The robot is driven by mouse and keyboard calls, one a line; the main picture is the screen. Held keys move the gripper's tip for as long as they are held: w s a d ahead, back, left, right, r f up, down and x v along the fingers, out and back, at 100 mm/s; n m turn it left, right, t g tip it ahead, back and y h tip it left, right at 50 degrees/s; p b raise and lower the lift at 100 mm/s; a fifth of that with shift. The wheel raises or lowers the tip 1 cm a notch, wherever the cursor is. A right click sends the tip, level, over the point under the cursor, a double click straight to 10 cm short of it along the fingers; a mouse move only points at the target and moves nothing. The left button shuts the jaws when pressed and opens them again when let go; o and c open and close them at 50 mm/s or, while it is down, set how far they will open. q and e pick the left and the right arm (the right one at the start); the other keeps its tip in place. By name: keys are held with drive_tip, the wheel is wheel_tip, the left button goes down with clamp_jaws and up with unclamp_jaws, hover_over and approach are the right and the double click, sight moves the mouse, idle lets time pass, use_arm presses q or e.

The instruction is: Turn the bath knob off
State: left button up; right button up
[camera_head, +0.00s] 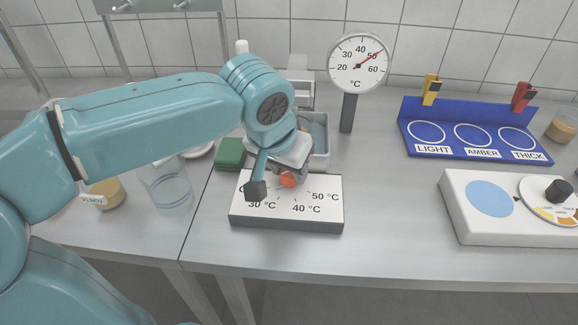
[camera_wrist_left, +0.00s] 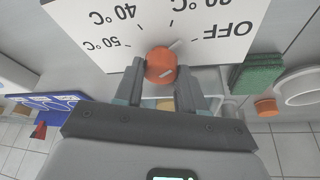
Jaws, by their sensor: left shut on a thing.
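The bath knob (camera_head: 289,181) is orange and sits on a white panel (camera_head: 325,188) with a dark front edge. The panel is printed with 30, 40 and 50 °C in the head view. My left gripper (camera_wrist_left: 160,76) is shut on the knob, one finger on each side. In the head view my left gripper (camera_head: 291,171) reaches down over the panel, and my wrist hides part of it. My right gripper is in neither view.
A dial thermometer (camera_head: 358,64) stands behind, its red needle near 50. A grey bath (camera_head: 319,133) and a green sponge (camera_head: 231,153) lie close behind the panel. A blue rack (camera_head: 475,139) and a white dial box (camera_head: 505,210) stand right. A glass beaker (camera_head: 168,187) stands left.

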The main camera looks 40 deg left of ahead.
use_arm(q)
drive_tip(key=shift+m+h, duration=0.5)
drive_tip(key=shift+m, duration=1.1)
drive_tip(key=o, duration=1.1)
drive_tip(key=shift+c, duration=0.2)
